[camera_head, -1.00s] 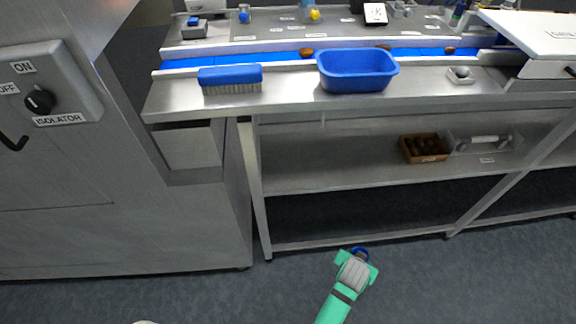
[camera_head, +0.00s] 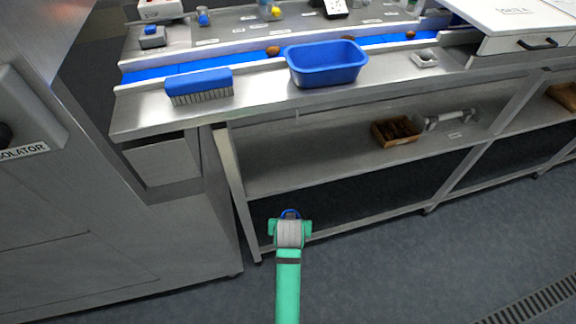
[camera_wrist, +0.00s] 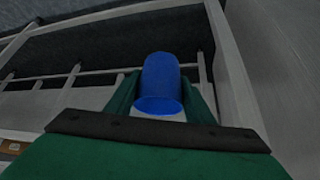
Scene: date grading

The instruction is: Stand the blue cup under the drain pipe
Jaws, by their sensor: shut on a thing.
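The blue cup (camera_wrist: 161,78) is between the two green fingers of my gripper (camera_wrist: 160,100) in the wrist view. My gripper is shut on it. In the head view only a small blue arc of the cup (camera_head: 290,213) shows past my gripper (camera_head: 290,225), in front of the bench's lower shelf. A thin, pale stub (camera_head: 297,112) hangs below the bench's front edge. It may be the drain pipe, but it is too small to be sure.
The steel bench (camera_head: 262,92) carries a blue tub (camera_head: 327,77) and a blue brush (camera_head: 199,82). A brown box (camera_head: 396,142) stands on the middle shelf (camera_head: 285,160), right of a bare stretch. A grey cabinet (camera_head: 90,220) stands at left. The floor at right is clear.

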